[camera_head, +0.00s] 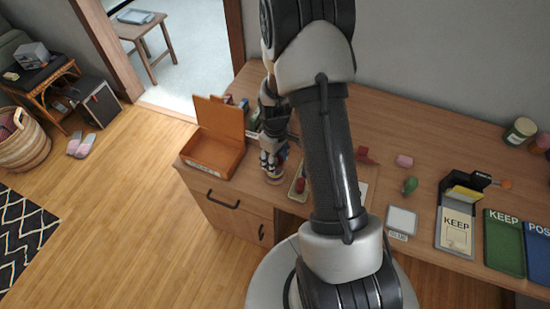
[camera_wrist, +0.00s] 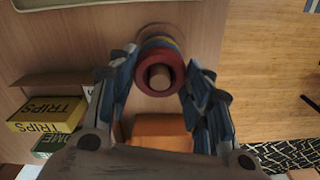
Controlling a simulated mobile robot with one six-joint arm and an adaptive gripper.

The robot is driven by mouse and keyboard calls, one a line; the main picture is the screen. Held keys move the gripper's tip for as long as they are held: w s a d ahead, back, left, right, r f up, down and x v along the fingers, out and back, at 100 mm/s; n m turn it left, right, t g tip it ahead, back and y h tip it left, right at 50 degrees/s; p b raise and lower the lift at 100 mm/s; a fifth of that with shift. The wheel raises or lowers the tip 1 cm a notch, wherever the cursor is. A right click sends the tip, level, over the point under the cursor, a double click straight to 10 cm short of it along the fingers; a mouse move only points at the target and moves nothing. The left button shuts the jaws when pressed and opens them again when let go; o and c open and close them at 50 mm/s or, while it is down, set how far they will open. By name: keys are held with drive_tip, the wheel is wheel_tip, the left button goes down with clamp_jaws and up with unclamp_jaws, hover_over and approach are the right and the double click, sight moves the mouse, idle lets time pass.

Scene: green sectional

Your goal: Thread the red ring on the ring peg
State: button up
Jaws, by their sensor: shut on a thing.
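The red ring (camera_wrist: 160,73) faces the camera in the wrist view, with the brown wooden end of the ring peg (camera_wrist: 160,76) showing inside its hole. Yellow and blue rings (camera_wrist: 159,42) show just behind it, stacked around the peg. My gripper (camera_wrist: 162,64) has a finger on each side and is shut on the red ring. How far the ring sits down the peg is hard to tell. In the head view my gripper (camera_head: 272,160) points down over the peg's round base (camera_head: 275,179) at the desk's left part; the ring is mostly hidden there.
An open orange box (camera_head: 213,154) stands just left of my gripper. A tray (camera_head: 297,187) with a red item lies close on the right. Yellow and green boxes labelled TRIPS (camera_wrist: 47,113) and HOME (camera_wrist: 52,145) stand near. Further right are a white tray (camera_head: 402,220) and labelled bins.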

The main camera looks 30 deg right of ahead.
drive_tip(key=o, duration=0.9)
drive_tip(key=shift+c, duration=0.2)
wheel_tip(320, 180, up, 12)
idle(0.5)
